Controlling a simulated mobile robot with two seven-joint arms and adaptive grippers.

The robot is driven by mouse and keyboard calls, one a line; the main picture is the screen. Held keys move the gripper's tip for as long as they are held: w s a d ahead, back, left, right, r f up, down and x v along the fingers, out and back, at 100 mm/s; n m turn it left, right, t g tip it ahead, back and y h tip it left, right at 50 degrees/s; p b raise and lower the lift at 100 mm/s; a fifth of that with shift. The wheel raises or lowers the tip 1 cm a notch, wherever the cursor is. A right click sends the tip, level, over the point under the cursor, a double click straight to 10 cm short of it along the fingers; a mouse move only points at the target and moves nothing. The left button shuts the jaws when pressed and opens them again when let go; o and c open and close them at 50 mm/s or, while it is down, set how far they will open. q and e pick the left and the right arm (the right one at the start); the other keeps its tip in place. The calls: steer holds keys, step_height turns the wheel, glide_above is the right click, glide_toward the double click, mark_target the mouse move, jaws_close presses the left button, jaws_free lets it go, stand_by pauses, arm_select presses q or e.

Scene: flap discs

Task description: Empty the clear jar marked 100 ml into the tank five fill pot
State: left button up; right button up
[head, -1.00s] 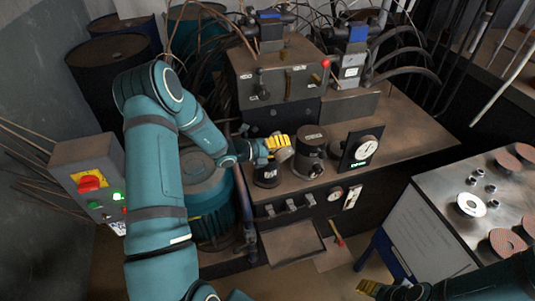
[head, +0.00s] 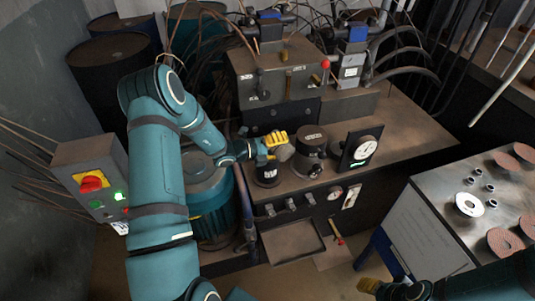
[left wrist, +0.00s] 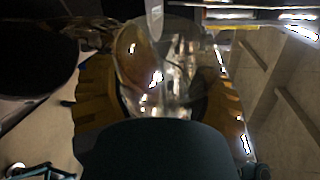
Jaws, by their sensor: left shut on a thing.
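My left gripper (head: 277,139) has yellow fingers and is shut on a small clear jar (head: 285,152), which looks greyish and tilted in the head view. In the left wrist view the jar (left wrist: 160,70) fills the space between the fingers; its marking and contents cannot be read. The jar is above and just right of a short black pot (head: 267,175) with a white label, on the bench's front edge. The label is too small to read, so I cannot tell if this is tank five's pot. My right gripper (head: 368,286) is low at the right, partly seen.
A larger dark canister (head: 312,142) stands right of the jar, beside a gauge panel (head: 362,148). A valve box (head: 278,75) stands behind. A shallow tray (head: 291,243) is below the bench front. A table (head: 455,222) with discs stands at the right.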

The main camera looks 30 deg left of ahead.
arm_select(q)
steer(key=shift+d+f, duration=0.1)
steer(key=shift+d, duration=0.05)
steer(key=shift+f+n+h+b, duration=0.25)
steer(key=shift+n+h+b, duration=0.05)
steer(key=shift+n, duration=0.3)
stand_by(0.5)
steer(key=shift+w+a+r+n+t+h+p, duration=0.1)
steer(key=shift+a+r+n+t+h+p, duration=0.15)
steer(key=shift+n+p, duration=0.3)
steer(key=shift+w+a+r+n+t+h+p, duration=0.15)
steer(key=shift+a+r+n+h+p, duration=0.15)
steer(key=shift+n, duration=0.45)
stand_by(0.9)
